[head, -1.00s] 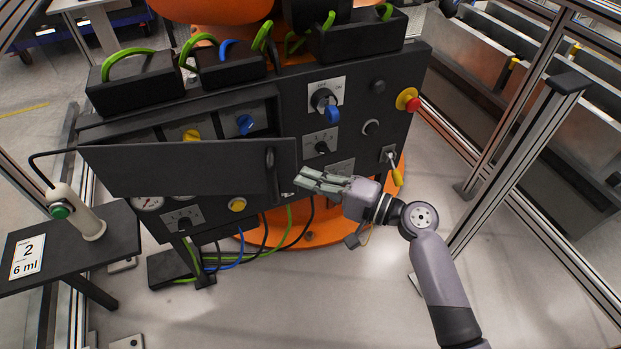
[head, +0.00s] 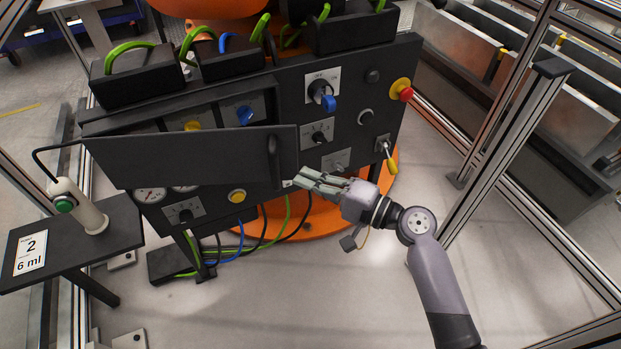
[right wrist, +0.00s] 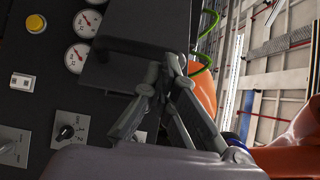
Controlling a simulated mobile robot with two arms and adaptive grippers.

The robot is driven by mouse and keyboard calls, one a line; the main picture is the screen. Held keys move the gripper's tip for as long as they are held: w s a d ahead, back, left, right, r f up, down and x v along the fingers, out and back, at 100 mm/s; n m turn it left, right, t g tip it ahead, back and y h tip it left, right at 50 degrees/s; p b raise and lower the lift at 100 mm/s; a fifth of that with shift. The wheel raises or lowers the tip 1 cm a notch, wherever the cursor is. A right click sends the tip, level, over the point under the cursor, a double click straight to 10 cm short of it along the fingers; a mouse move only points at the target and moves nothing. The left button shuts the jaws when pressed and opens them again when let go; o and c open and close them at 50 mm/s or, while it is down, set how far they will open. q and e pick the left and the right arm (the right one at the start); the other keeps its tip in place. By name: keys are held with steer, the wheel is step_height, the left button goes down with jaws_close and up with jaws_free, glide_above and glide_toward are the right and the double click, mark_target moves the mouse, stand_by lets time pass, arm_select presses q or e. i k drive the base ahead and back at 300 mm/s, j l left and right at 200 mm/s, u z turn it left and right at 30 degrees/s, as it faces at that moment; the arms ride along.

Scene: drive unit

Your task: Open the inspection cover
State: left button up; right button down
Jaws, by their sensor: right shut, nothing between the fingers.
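The inspection cover (head: 190,160) is a flat dark plate on the front of the black drive unit. It stands swung outward, with a dark bar handle (head: 274,160) near its right edge. A recess with a yellow knob and a blue knob (head: 244,115) shows above its top edge. My right gripper (head: 302,178) is shut and empty, its fingertips just right of the cover's lower right corner. In the right wrist view the fingers (right wrist: 165,80) come together by a dark plate, probably the cover (right wrist: 140,25); contact cannot be told. My left gripper is out of view.
The unit's panel carries switches, a red stop button (head: 405,93) and a yellow-handled lever (head: 391,165) above my right wrist. A small black table (head: 110,245) with a green-button handset (head: 80,210) stands at left. A metal frame post (head: 500,165) rises at right. Open floor lies in front.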

mark_target(246, 154)
steer(key=i+u, duration=0.35)
steer(key=i+l+u, duration=0.3)
steer(key=k+j, duration=0.1)
